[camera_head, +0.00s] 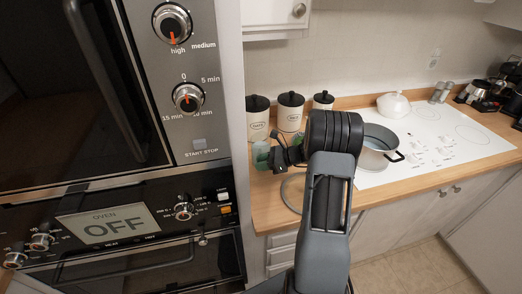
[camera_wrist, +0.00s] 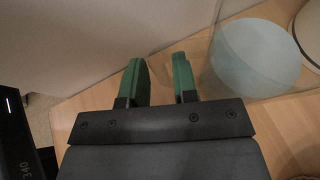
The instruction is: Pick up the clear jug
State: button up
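A clear, see-through vessel with a pale blue round area, which looks like the clear jug (camera_wrist: 255,58), stands on the wooden counter at the upper right of the wrist view. My gripper (camera_wrist: 158,60) has two green fingers with a gap between them. It is open, and the jug's main body is to the right of the fingers. A faint clear edge runs near the fingertips; I cannot tell if it lies between them. In the head view my gripper (camera_head: 262,154) is above the counter's left end, near the oven, and the jug is not clearly made out there.
Wooden counter (camera_head: 270,217) has several black-lidded canisters (camera_head: 291,114) at the back. A pot (camera_head: 376,156) and a white lidded dish (camera_head: 393,105) stand at the white hob (camera_head: 462,128). The oven stack (camera_head: 170,160) borders the left side.

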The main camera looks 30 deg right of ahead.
jog(key=shift+w+a+f, duration=0.1)
jog(key=shift+w+a, duration=0.05)
jog(key=shift+a, duration=0.05)
grip_shut()
dwell(0.4)
